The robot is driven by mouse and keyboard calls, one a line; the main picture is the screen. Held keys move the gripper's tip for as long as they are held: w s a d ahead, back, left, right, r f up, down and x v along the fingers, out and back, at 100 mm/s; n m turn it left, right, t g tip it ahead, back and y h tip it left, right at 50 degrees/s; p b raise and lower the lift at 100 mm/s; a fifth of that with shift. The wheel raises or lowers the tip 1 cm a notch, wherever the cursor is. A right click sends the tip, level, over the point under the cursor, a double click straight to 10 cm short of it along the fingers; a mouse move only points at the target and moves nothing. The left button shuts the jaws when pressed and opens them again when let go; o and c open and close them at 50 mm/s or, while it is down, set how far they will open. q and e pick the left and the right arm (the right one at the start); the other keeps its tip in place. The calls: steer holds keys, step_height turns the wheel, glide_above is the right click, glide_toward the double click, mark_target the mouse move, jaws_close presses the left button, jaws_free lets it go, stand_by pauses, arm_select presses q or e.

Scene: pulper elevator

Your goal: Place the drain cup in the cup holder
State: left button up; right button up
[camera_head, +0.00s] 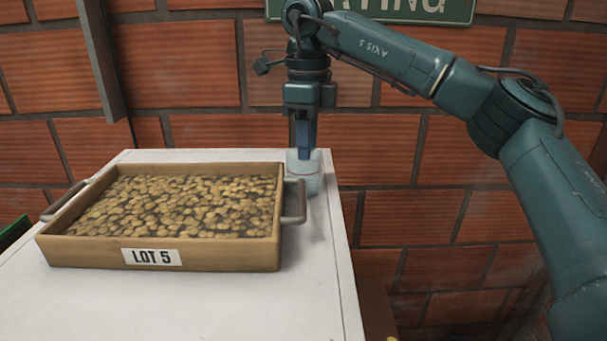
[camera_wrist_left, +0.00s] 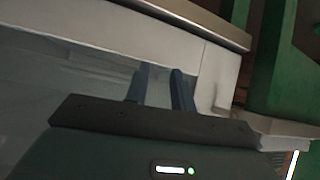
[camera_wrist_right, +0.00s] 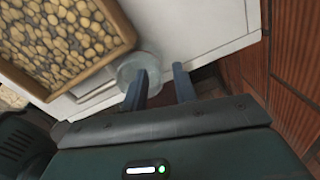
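The drain cup (camera_head: 312,184) is a small pale, translucent cup with a thin red line. It stands upright on the white table top at its back right, behind the tray's right handle. My right gripper (camera_head: 303,156) points down at the cup, its fingers overlapping the cup's top. In the right wrist view one finger lies over the cup (camera_wrist_right: 130,66) and the other just right of it. The fingers are apart; whether they touch the cup I cannot tell. My left gripper (camera_wrist_left: 158,72) is open and empty, seen only in the left wrist view. I see no cup holder.
A wooden tray (camera_head: 160,255) of beans labelled LOT 5, with metal handles, fills the table's left and middle. The white table (camera_head: 305,300) is clear in front and right. A brick wall (camera_head: 440,225) stands close behind. A green structure (camera_wrist_left: 285,60) is near my left gripper.

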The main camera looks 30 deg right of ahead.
steer(key=shift+f, duration=1.2)
jaws_close()
